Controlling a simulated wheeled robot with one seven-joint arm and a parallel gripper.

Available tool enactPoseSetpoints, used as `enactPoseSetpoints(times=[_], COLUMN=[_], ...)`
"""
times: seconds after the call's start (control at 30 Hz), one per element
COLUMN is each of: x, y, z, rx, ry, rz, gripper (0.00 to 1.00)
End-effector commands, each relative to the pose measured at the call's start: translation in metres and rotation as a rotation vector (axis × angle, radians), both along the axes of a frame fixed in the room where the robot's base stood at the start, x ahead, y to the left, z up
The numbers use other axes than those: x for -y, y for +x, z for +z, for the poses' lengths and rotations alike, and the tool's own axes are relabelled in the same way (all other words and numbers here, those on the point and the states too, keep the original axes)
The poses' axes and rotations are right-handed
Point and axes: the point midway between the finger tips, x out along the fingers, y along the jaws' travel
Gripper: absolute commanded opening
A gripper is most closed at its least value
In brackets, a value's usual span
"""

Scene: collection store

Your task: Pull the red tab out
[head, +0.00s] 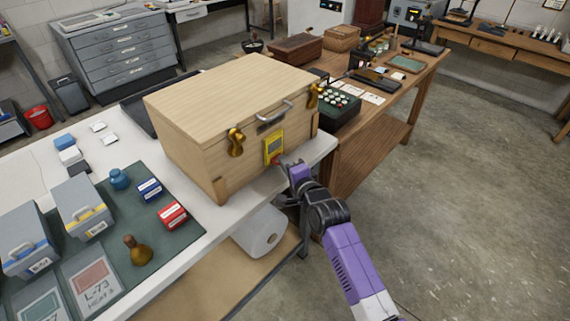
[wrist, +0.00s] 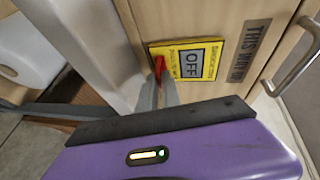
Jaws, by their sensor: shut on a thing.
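A large pale wooden chest (head: 235,115) stands on the white table, with brass latches and a metal handle on its front. A yellow panel (head: 273,148) is on the chest's front. In the wrist view the yellow panel (wrist: 187,62) shows a grey window reading "OFF". The red tab (wrist: 160,68) sits at the panel's edge, between my fingertips, and is partly hidden by them. My gripper (wrist: 160,88) is shut on the red tab, close in front of the panel. In the head view my gripper (head: 284,163) reaches the chest's front from the right.
A green mat (head: 110,222) on the white table holds grey boxes, a blue jar and small blue and red boxes. A paper roll (head: 262,232) hangs below the table edge. A wooden bench (head: 400,95) stands behind right. The floor at right is clear.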

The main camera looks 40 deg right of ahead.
Motion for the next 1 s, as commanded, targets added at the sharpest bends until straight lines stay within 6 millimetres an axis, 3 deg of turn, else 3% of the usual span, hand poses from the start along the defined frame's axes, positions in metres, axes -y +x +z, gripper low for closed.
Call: enactPoseSetpoints(times=[0.27,0.53,0.8,0.83,0.9,1.0], x=[0.000,0.001,0.001,0.001,0.002,0.002], y=[-0.002,-0.026,-0.029,-0.029,-0.029,-0.028], z=[-0.005,-0.005,-0.007,-0.007,-0.006,-0.005], rx=[-0.009,-0.011,-0.013,-0.013,-0.012,-0.009], ry=[0.005,0.006,0.006,0.005,0.005,0.004], rz=[0.001,-0.001,-0.002,-0.003,-0.002,-0.002], gripper=[0.00,0.00,0.00,0.13,0.27,0.27])
